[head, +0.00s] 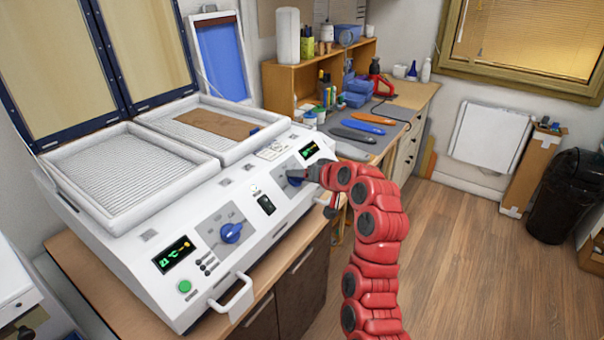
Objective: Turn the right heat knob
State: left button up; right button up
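The white forming machine (118,262) stands on a wooden cabinet at the left. Its right heat knob (293,181) is blue and sits on a grey panel below the right green-lit display (309,150). My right gripper (308,174) is at this knob, and its dark fingertips cover part of it. I cannot tell whether the fingers touch or grip the knob. The left blue knob (231,232) is uncovered on the front panel, beside the left display (174,254). My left gripper is out of view.
Two open trays top the machine; the right one holds a brown sheet (216,124). A white handle (232,296) and black switch (267,205) are on the front. A workbench (395,108) with insoles and tools stands behind my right arm.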

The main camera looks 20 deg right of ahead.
jog(key=shift+m+h, duration=0.3)
jog(key=o, duration=1.4)
jog(key=shift+c, duration=0.2)
